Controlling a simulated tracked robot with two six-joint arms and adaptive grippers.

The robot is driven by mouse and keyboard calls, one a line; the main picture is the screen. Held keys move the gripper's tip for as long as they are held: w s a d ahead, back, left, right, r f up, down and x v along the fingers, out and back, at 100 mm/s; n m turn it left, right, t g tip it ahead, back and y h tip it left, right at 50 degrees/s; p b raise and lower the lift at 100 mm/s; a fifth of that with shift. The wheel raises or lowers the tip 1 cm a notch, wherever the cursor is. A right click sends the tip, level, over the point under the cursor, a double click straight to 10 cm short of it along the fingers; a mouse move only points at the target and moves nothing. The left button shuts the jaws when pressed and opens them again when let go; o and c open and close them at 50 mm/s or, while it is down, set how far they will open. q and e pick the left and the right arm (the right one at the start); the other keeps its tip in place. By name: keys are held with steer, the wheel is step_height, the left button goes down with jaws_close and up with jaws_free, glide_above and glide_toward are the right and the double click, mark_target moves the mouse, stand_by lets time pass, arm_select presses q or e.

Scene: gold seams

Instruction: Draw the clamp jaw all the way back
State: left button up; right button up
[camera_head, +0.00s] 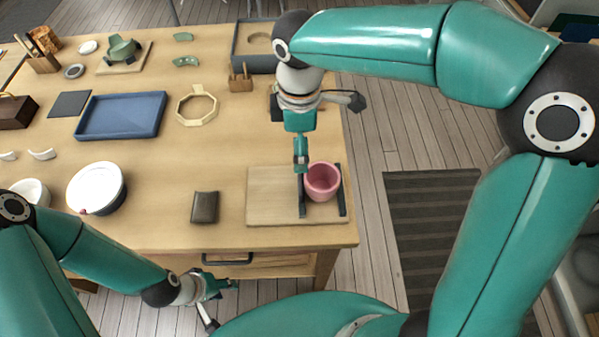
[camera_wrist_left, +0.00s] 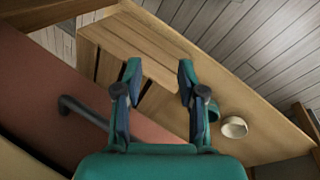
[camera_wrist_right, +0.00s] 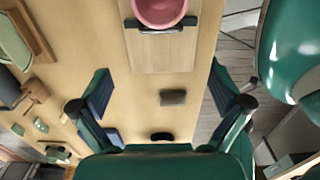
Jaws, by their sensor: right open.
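The clamp is a pale wooden board (camera_head: 270,195) near the table's front right corner. Its dark jaw (camera_head: 302,196) stands left of a pink cup (camera_head: 323,182), and a second dark bar (camera_head: 341,188) stands to the cup's right. My right gripper (camera_head: 301,160) hangs over the board by the jaw's far end. In the right wrist view its fingers (camera_wrist_right: 165,95) are spread and empty. The cup (camera_wrist_right: 160,10) and jaw (camera_wrist_right: 160,28) show at that view's top. My left gripper (camera_head: 218,288) is low at the table's front. Its fingers (camera_wrist_left: 158,80) are apart and empty.
A brown block (camera_head: 204,207) lies left of the board. A white bowl (camera_head: 97,188), blue tray (camera_head: 122,115) and octagonal frame (camera_head: 197,104) are farther left. A drawer handle (camera_head: 227,260) juts from the table front, near my left gripper. Bare tabletop lies around the block.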

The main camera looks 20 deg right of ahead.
mark_target(300, 180)
step_height(300, 180, down, 12)
steer(key=shift+r, duration=0.2)
steer(key=shift+c, duration=0.2)
